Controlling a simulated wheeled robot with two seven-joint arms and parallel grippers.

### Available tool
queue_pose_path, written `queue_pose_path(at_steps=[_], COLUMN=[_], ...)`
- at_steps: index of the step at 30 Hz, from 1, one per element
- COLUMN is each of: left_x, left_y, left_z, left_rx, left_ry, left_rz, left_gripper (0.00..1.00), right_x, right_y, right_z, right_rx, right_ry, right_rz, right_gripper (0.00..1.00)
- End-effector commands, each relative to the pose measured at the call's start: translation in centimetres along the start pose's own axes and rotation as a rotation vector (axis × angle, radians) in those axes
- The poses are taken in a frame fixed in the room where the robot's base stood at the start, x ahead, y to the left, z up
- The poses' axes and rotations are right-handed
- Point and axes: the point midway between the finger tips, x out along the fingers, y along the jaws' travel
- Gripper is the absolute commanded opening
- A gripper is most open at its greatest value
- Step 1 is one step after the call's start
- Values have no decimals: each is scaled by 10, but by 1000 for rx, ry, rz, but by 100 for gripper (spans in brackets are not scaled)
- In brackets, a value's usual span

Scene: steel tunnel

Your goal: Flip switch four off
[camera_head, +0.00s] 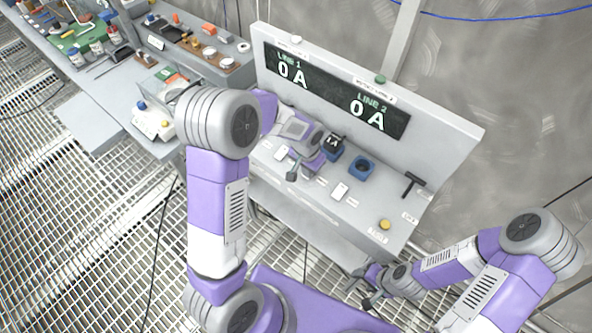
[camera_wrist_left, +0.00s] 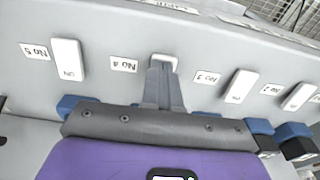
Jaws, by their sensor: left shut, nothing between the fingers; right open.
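In the left wrist view, a row of white rocker switches runs along the grey panel, with the labels upside down. The No 4 label (camera_wrist_left: 123,65) sits beside a white switch (camera_wrist_left: 164,60), partly hidden by my left gripper (camera_wrist_left: 162,75). That gripper is shut and empty, its fingertips at this switch; contact cannot be told. The switch's marking is hidden. The switch (camera_wrist_left: 67,60) by the No 5 label reads ON. In the head view my left gripper (camera_head: 292,174) is over the panel. My right gripper (camera_head: 366,288) is open, in front of the console.
Two displays on the backboard (camera_head: 455,130) read LINE 1 0 A and LINE 2 0 A. A blue socket (camera_head: 362,167), a black T-handle (camera_head: 412,183) and a yellow button (camera_head: 385,224) stand on the console. A cluttered bench (camera_head: 95,100) is at the left.

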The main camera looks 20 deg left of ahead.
Motion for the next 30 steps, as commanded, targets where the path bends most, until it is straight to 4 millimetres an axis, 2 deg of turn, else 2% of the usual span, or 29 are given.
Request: queue_pose_path(at_steps=[1, 13, 30], left_x=[11, 11, 6], left_y=[1, -2, -2], left_z=[9, 12, -6], left_rx=[1, -5, -8], left_ry=[-26, -34, -22], left_rz=[2, 1, 1], left_gripper=[0, 0, 0], right_x=[4, 3, -3], right_y=[2, 1, -1], right_z=[0, 0, 0], right_rx=[0, 0, 0], right_ry=[0, 1, 0], right_rz=[0, 0, 0], right_gripper=[57, 57, 57])
